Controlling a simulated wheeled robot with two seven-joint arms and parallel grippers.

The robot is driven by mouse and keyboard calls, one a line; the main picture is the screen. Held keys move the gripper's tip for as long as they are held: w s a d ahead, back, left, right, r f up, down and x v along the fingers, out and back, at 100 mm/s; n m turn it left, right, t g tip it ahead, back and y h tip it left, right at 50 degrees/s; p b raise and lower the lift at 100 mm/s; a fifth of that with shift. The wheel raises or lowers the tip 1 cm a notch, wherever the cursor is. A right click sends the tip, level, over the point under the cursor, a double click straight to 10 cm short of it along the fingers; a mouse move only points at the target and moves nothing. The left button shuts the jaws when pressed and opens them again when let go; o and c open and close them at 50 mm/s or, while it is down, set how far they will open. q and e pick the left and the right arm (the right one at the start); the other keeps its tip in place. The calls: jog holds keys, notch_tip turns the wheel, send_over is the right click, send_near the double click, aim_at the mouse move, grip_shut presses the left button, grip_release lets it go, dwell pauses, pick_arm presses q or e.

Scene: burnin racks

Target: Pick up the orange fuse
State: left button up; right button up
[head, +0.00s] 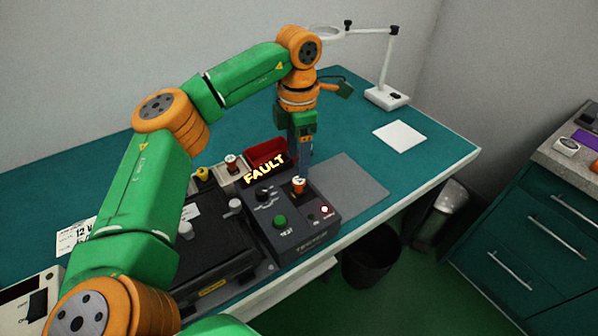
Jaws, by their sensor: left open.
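An orange fuse (298,186) with a pale top stands upright on the dark test box (318,236), at its far right part. A second orange-and-white fuse-like piece (231,163) stands further left, behind the box. My left gripper (303,172) points down just behind and above the fuse on the box. It is open, with its fingers seen almost edge-on. I cannot tell whether the fingertips touch the fuse or stand behind it. My right gripper is not in view.
The box has a lit FAULT sign (264,168), a green button (281,221) and a knob. A red bin (266,150) stands behind it. A grey mat (345,188) lies clear to the right. A magnifier lamp (387,97) stands at the back right.

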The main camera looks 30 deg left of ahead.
aim_at(297, 181)
pick_arm(q)
jog(key=shift+s+d+f+p, duration=0.6)
jog(key=shift+s+f+p, duration=0.05)
jog(key=shift+s+f, duration=0.25)
jog(key=f, duration=0.4)
jog(key=shift+w+a+p, duration=0.1)
jog(key=shift+a+p, duration=0.1)
jog(key=shift+p, duration=0.1)
jog(key=shift+w, duration=0.1)
jog(key=shift+d+r, duration=0.1)
grip_shut()
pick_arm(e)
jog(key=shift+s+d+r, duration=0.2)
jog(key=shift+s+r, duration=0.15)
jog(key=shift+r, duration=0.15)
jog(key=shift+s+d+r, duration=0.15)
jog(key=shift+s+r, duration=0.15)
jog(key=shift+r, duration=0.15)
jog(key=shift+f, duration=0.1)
